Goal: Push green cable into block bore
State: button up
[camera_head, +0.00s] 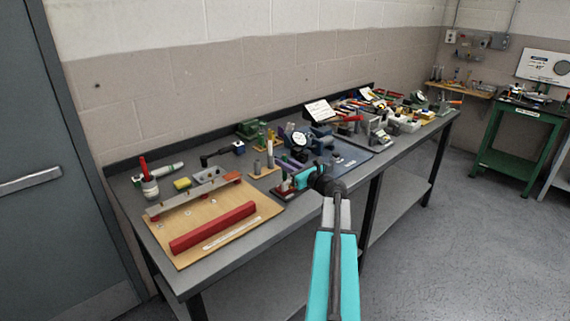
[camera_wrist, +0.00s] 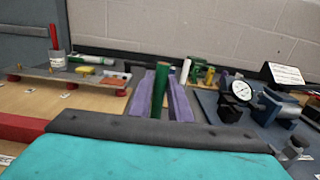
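My gripper (camera_wrist: 166,85) shows as two purple fingers in the wrist view. A green rod-like piece, which looks like the green cable (camera_wrist: 160,92), stands nearly upright between them, with both fingers close against its sides. In the head view my gripper (camera_head: 291,164) is over the front middle of the bench, and the cable in it is too small to make out clearly. A small grey block with dark holes (camera_head: 208,175) sits on the bench to the left of my gripper. I cannot tell for sure that it is the block with the bore, and no cable is seen in it.
A wooden board (camera_head: 186,257) with a red bar (camera_head: 213,228) lies at the bench's left front. A dial gauge (camera_wrist: 241,90) and a blue vise (camera_wrist: 277,108) stand to the right of the fingers. Upright posts (camera_head: 270,153) stand behind my gripper. The bench's right half is crowded.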

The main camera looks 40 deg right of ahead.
aim_at(285, 155)
jog(key=o, duration=0.4)
jog(key=shift+c, duration=0.2)
jog(key=shift+r+p, duration=1.7)
jog(key=shift+r, duration=0.85)
jog(key=shift+s, duration=0.1)
jog(key=s+b, duration=0.3)
jog(key=s, duration=1)
jog(key=shift+s+a+b, duration=0.3)
jog(key=shift+a+b, duration=0.1)
